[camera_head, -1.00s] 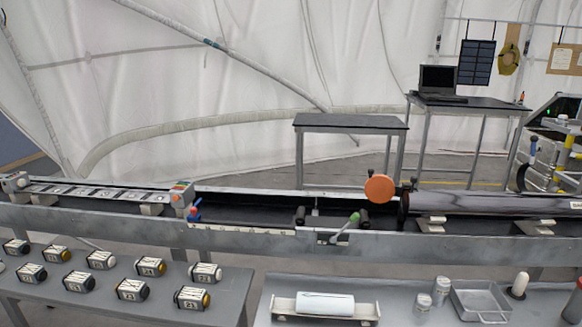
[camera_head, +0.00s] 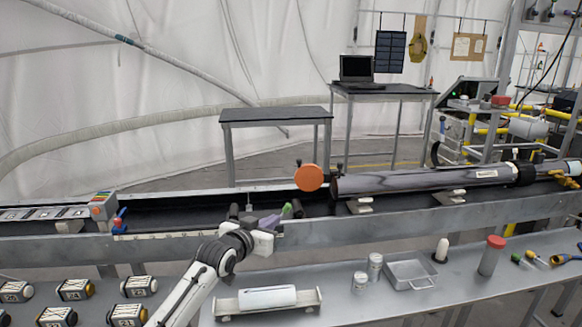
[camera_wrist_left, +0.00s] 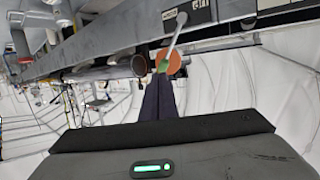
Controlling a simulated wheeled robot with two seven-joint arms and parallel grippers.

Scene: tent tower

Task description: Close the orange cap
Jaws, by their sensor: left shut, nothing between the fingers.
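The orange cap (camera_head: 309,178) is a round disc standing open on its hinge, beside the left end of the long dark tube (camera_head: 430,179). In the left wrist view, which looks upside down, the orange cap (camera_wrist_left: 174,62) is just beyond my fingertips, beside the tube's dark open mouth (camera_wrist_left: 140,65). My left gripper (camera_head: 275,220) is below and left of the cap in the head view, its purple fingers shut and empty. A green-tipped lever (camera_wrist_left: 163,66) shows at the fingertips; I cannot tell if they touch. My right gripper is not in view.
A grey rail (camera_head: 400,224) runs along the front of the trough. The front bench holds a white roll on a cradle (camera_head: 267,297), two jars, a metal tray (camera_head: 410,272) and a red-capped cylinder (camera_head: 491,256).

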